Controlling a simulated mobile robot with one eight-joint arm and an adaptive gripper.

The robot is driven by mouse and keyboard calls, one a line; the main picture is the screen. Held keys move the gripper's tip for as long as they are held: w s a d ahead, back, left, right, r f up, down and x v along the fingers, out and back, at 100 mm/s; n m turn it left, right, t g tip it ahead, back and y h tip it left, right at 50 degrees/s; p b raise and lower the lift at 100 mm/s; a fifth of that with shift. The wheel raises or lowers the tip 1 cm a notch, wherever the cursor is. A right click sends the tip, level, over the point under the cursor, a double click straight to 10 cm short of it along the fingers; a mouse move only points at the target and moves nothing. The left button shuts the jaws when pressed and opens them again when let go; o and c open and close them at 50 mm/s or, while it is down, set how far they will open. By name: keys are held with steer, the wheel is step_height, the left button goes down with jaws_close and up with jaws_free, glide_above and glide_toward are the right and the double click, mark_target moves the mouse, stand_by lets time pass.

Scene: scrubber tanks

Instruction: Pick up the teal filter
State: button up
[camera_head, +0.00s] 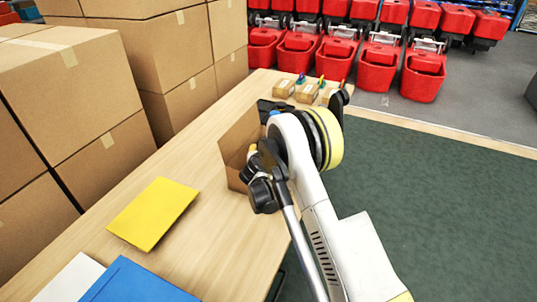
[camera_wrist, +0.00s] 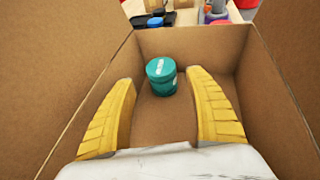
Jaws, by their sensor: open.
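The teal filter (camera_wrist: 162,78) is a short teal cylinder with pale lettering. In the wrist view it stands inside an open cardboard box (camera_wrist: 197,45). My gripper (camera_wrist: 166,90) has its two yellow fingers spread wide, with the filter between and slightly beyond their tips. I see no finger touching it. In the head view the box (camera_head: 238,141) sits on the wooden table, partly behind my arm. The filter is hidden there, and my fingers are mostly hidden too.
The box walls rise close around my gripper. On the wooden table (camera_head: 180,215) lie a yellow folder (camera_head: 153,213) and a blue folder (camera_head: 135,283). Small cartons (camera_head: 306,93) stand at the far end. Stacked cardboard boxes (camera_head: 70,95) border the left side.

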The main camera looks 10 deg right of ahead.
steer(key=shift+w+f, duration=0.2)
steer(key=shift+f, duration=0.45)
steer(key=b+x, duration=0.2)
steer(key=x, duration=0.4)
steer(key=shift+w+d+f+b, duration=0.1)
steer(key=shift+w+d+b, duration=0.1)
steer(key=shift+b, duration=0.2)
steer(key=shift+w, duration=0.3)
steer(key=shift+c, duration=0.6)
steer(key=shift+s, duration=0.1)
steer(key=c, duration=0.8)
